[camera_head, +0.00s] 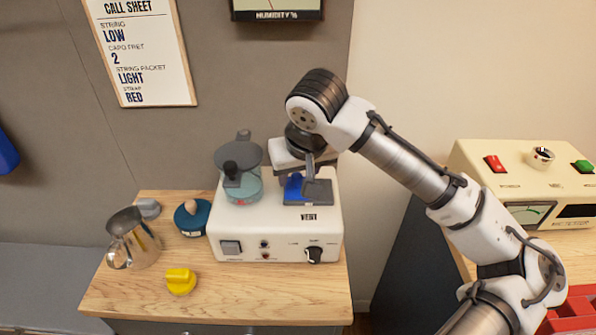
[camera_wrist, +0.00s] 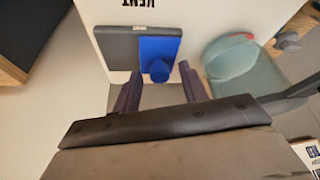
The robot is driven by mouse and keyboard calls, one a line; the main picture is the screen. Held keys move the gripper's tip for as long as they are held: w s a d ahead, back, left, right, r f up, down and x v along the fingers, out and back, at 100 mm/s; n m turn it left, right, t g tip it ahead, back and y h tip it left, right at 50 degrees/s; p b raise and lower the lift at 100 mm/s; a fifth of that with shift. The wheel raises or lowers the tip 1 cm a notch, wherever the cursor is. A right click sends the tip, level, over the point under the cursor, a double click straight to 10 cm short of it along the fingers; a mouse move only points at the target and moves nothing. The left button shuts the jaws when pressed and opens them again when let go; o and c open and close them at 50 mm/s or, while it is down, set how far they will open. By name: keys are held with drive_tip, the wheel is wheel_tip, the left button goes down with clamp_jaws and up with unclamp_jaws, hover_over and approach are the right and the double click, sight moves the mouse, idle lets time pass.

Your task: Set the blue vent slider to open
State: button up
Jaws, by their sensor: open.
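The blue vent slider (camera_head: 293,188) is on top of the cream machine, above the VENT label. In the wrist view, the blue slider plate (camera_wrist: 160,47) with its round knob covers one side of a dark grey plate (camera_wrist: 116,48). In the head view, the blue part lies at the left and the dark plate (camera_head: 319,192) shows at the right. My gripper (camera_head: 308,168) is over the slider, pointing down. In the wrist view my gripper (camera_wrist: 160,72) is open, one finger on each side of the knob. Whether the fingers touch it cannot be told.
The cream machine (camera_head: 228,222) also bears a teal glass vessel with a grey lid (camera_head: 238,155), close beside the slider. A metal pitcher (camera_head: 135,243), a blue round object (camera_head: 190,219) and a yellow knob-like object (camera_head: 180,281) stand on the wooden table (camera_head: 225,304). Another panel (camera_head: 480,160) is at right.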

sight(325, 192)
clamp_jaws()
idle(0.3)
drive_tip(key=shift+d, duration=2.7)
unclamp_jaws()
drive_tip(key=shift+d, duration=0.15)
